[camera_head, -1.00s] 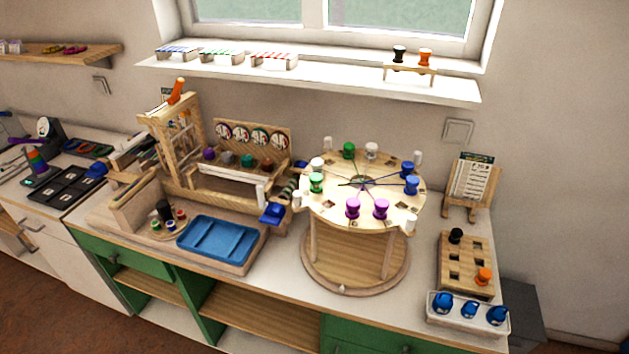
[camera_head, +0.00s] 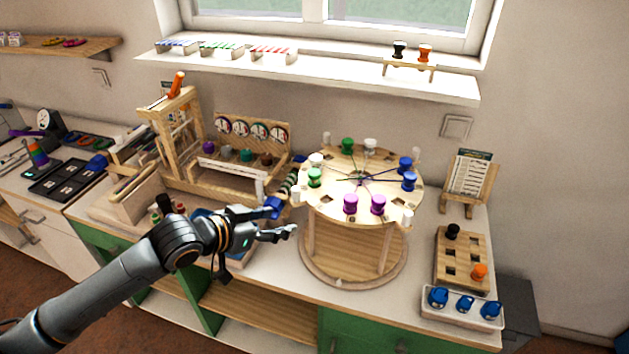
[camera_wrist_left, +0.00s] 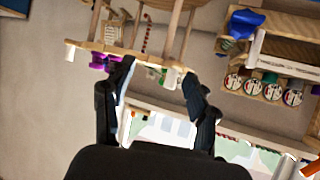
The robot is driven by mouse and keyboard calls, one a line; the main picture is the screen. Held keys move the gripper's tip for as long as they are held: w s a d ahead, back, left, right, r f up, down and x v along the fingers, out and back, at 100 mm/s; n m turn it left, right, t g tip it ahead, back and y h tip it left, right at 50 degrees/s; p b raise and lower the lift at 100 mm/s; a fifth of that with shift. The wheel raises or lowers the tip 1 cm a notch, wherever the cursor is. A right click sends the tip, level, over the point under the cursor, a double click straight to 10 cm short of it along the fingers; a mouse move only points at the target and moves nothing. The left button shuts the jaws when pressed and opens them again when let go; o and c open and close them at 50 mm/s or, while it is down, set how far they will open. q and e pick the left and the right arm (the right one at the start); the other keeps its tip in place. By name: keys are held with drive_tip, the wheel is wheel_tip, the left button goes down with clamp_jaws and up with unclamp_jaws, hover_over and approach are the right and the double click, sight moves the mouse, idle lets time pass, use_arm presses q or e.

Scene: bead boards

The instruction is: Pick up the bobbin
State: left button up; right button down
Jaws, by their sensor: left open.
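Several bobbins stand on a round wooden stand (camera_head: 335,190): purple (camera_head: 350,204) and purple (camera_head: 378,205) at the front, green (camera_head: 314,178) at the left, blue (camera_head: 409,181) at the right, and green (camera_head: 347,145) and white ones at the back. The task does not say which bobbin. My left gripper (camera_head: 284,220) is open and empty, in front of the stand's left side and apart from the bobbins. In the left wrist view its open fingers (camera_wrist_left: 160,78) overlap the stand's edge, with purple (camera_wrist_left: 98,62) beside one finger. My right gripper is not in view.
A wooden block (camera_head: 450,256) with a black and an orange bobbin is at right, behind a white tray (camera_head: 460,314) of blue items. Black and orange bobbins stand on the window shelf (camera_head: 330,72). My arm partly hides the blue tray (camera_head: 243,250). A wooden frame (camera_head: 178,130) stands behind.

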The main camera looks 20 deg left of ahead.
use_arm(q)
drive_tip(key=t, duration=0.1)
approach(310, 177)
drive_tip(key=w+f+p, duration=0.1)
drive_tip(key=w+d+f+p, duration=0.1)
drive_tip(key=w, duration=0.1)
drive_tip(key=shift+d+f+h, duration=0.1)
drive_tip(key=shift+f+h, duration=0.05)
drive_tip(key=shift+h, duration=0.15)
drive_tip(key=shift+w+d+p, duration=0.15)
drive_tip(key=shift+w+p, duration=0.15)
drive_tip(key=shift+p, duration=0.1)
drive_tip(key=p+x, duration=0.1)
drive_tip(key=x, duration=0.1)
drive_tip(key=p+x, duration=0.1)
drive_tip(key=x, duration=0.1)
drive_tip(key=shift+w, duration=0.2)
drive_tip(key=shift+w+d, duration=0.2)
drive_tip(key=shift+w, duration=0.1)
drive_tip(key=shift+s, duration=0.1)
clamp_jaws()
